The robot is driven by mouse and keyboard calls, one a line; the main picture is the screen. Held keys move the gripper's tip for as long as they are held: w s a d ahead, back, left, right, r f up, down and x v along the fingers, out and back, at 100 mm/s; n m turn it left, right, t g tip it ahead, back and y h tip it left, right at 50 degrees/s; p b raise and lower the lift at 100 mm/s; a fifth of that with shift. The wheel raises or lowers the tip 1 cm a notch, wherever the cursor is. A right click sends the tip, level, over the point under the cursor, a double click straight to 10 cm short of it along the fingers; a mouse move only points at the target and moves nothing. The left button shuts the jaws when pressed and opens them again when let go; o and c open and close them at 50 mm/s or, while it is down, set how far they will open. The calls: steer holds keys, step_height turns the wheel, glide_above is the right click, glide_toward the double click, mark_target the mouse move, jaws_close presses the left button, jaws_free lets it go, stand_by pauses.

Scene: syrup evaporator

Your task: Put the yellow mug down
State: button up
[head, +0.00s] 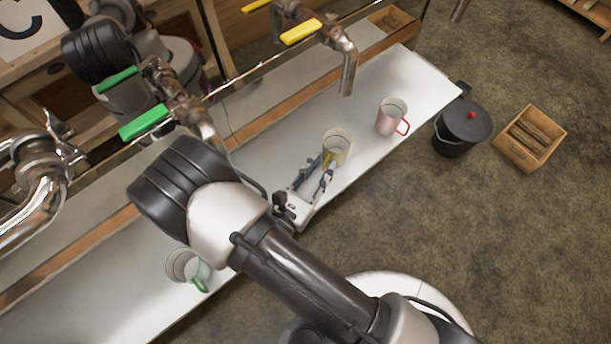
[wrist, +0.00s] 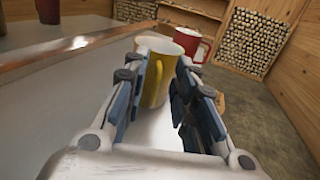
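The yellow mug (head: 338,143) is upright over the white counter (head: 415,85), near its front edge. My gripper (head: 325,168) comes at it from the near side.
A red-handled mug (head: 390,117) stands to the right; a green-handled mug (head: 187,268) stands at lower left. A spout with a yellow lever (head: 300,32) hangs over the counter. A black bucket (head: 462,131) and a wooden crate (head: 529,138) lie beyond the right end.

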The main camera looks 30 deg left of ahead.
steer(key=s, duration=0.3)
steer(key=s+p, duration=0.1)
steer(key=s, duration=0.3)
steer(key=s+a, duration=0.1)
steer(key=s, duration=0.3)
steer(key=shift+p, duration=0.3)
